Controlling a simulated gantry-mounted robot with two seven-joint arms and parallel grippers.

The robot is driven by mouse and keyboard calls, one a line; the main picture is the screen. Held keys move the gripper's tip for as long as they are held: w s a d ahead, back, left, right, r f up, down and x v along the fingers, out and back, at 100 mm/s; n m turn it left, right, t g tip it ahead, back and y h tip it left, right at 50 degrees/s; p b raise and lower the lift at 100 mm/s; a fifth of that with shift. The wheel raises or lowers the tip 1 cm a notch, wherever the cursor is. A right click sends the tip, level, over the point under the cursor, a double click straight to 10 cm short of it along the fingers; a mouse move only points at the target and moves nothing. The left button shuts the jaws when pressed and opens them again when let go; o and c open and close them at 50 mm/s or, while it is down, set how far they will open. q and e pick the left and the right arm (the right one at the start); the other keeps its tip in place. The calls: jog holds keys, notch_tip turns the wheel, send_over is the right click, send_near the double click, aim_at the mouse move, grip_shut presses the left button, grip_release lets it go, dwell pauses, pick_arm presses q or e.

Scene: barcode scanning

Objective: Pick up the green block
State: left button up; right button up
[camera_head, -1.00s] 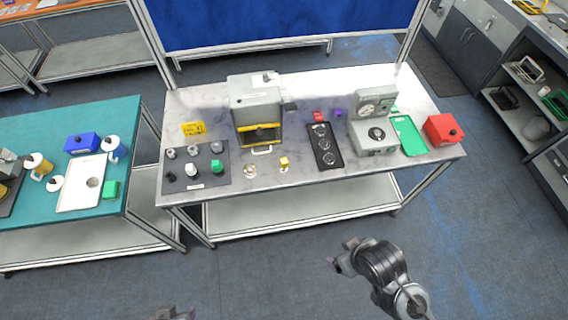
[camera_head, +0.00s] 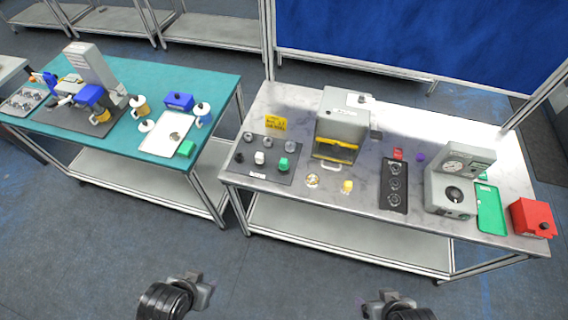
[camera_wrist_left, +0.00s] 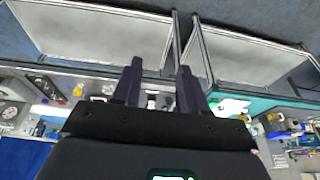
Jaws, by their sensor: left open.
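A small green block (camera_head: 185,149) lies on the teal table (camera_head: 215,75) at the left, at the right end of a white tray (camera_head: 160,143). A second green piece (camera_head: 283,164) stands on a dark mat on the marble table. My left gripper (camera_head: 200,292) is low in the head view, in front of the tables and well away from both green things. In the left wrist view its fingers (camera_wrist_left: 160,82) are apart with nothing between them. My right gripper (camera_head: 395,302) is at the bottom right, partly cut off; its jaws are unclear.
The marble table (camera_head: 330,200) holds a grey machine (camera_head: 340,125), a gauge device (camera_head: 450,190), a green tray (camera_head: 490,205) and a red box (camera_head: 532,218). Bottles and a blue box (camera_head: 178,101) stand near the white tray. Open floor lies before the tables.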

pick_arm(q)
jog(key=o, duration=0.7)
